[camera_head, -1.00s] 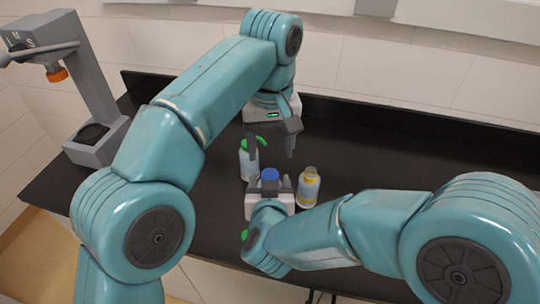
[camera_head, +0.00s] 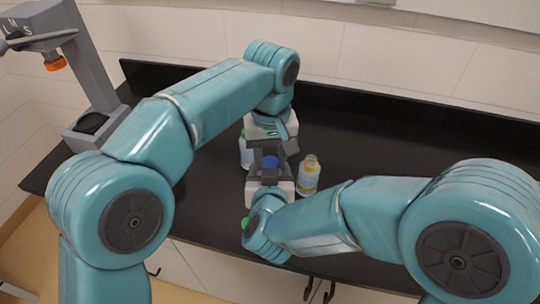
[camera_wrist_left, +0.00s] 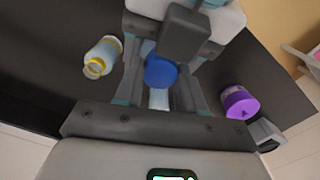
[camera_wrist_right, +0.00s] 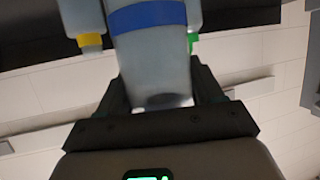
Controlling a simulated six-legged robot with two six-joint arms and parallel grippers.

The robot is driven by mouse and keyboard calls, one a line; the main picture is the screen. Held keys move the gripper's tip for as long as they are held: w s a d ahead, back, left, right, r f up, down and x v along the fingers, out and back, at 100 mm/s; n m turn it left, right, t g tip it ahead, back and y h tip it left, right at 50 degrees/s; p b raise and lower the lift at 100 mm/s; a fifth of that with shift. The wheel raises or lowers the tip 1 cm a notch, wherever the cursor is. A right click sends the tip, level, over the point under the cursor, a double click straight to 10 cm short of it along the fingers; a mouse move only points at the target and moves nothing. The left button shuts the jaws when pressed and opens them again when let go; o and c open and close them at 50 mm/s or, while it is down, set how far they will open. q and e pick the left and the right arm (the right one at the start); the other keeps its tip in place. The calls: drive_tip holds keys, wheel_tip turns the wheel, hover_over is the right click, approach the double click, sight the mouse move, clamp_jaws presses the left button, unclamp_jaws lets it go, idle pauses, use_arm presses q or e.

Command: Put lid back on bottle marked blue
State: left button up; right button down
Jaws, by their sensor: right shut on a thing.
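My right gripper (camera_head: 269,180) is shut on a pale bottle (camera_wrist_right: 150,60) with a blue band, which stands between its fingers. A round blue top (camera_head: 270,162) shows there in the head view; it is also in the left wrist view (camera_wrist_left: 160,72). I cannot tell whether this blue top is a lid seated on the bottle. My left gripper (camera_head: 272,148) is open, close over the blue top, its fingers pointing toward it. Its fingers and the right gripper partly hide the bottle.
A yellow-marked bottle (camera_head: 308,176) stands just to the right. A pale bottle (camera_head: 245,150) stands behind left, partly hidden. A purple round object (camera_wrist_left: 238,102) is in the left wrist view. A grey apparatus (camera_head: 95,125) stands at the left. The black counter is clear to the right.

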use_arm(q)
drive_tip(key=m, duration=0.6)
drive_tip(key=shift+m, duration=0.4)
drive_tip(key=o, duration=1.1)
drive_tip(key=shift+o, duration=0.2)
drive_tip(key=shift+r, duration=2.3)
drive_tip(key=shift+c, duration=0.2)
